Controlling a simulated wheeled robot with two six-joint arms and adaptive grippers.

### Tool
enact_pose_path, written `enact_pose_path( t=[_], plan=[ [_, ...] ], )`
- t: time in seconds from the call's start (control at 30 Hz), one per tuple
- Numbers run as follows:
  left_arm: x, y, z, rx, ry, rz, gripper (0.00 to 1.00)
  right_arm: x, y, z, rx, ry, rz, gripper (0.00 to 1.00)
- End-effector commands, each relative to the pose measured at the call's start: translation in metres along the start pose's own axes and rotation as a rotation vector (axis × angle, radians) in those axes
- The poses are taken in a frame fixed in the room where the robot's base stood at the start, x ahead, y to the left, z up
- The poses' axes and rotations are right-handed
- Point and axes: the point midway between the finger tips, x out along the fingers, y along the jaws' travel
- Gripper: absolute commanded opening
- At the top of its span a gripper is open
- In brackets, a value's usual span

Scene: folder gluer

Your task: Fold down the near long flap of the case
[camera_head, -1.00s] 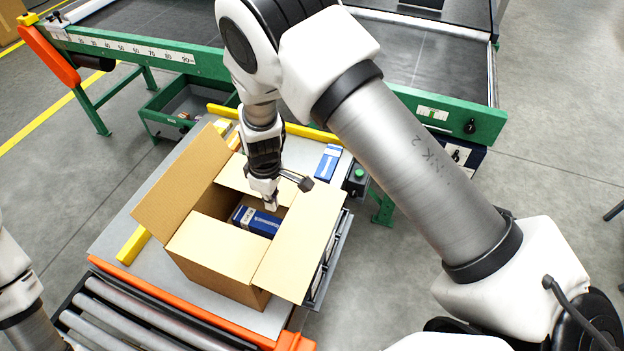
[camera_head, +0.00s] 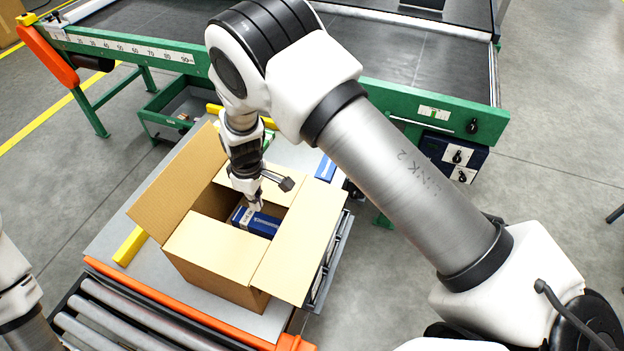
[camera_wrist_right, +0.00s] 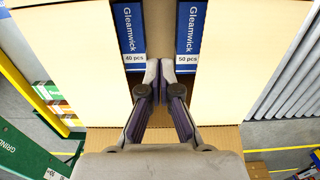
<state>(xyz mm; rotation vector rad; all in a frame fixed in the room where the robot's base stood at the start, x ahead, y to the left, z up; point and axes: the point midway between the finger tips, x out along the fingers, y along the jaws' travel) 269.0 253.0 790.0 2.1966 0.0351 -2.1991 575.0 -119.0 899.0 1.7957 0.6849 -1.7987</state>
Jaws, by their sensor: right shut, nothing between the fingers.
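The open cardboard case (camera_head: 215,284) stands on a grey table. The flaps on its near side (camera_head: 213,243) and far side (camera_head: 232,176) in the head view lie folded inward, leaving a gap. The left flap (camera_head: 172,190) stands up, leaning outward. The right flap (camera_head: 300,245) slopes outward. I cannot tell which is the task's near long flap. Blue Gleamwick packs (camera_head: 262,224) lie inside; they also show in the right wrist view (camera_wrist_right: 187,40). My right gripper (camera_head: 256,207) is shut and empty over the gap. My left gripper is out of view.
Rollers (camera_head: 130,320) and an orange rail (camera_head: 180,305) run along the near side. A yellow bar (camera_head: 132,245) lies left of the case. A blue pack (camera_head: 325,168) sits at the table's far right. A green-framed conveyor (camera_head: 400,135) stands behind.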

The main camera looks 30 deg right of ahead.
Motion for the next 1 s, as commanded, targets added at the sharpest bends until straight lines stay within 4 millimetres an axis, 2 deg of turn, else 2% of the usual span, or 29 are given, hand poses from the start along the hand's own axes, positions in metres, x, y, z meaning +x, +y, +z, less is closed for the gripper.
enact_pose_path(
  t=[0.2,0.57,1.0],
  plan=[
    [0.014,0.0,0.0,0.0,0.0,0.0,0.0,0.018,0.0,-0.01,-0.001,0.001,0.0,0.0],
    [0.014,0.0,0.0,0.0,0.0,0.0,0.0,0.019,0.0,-0.013,0.0,0.0,0.0,0.0],
    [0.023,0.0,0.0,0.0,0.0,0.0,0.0,0.036,0.0,-0.012,0.0,0.0,0.0,0.0]
  ],
)
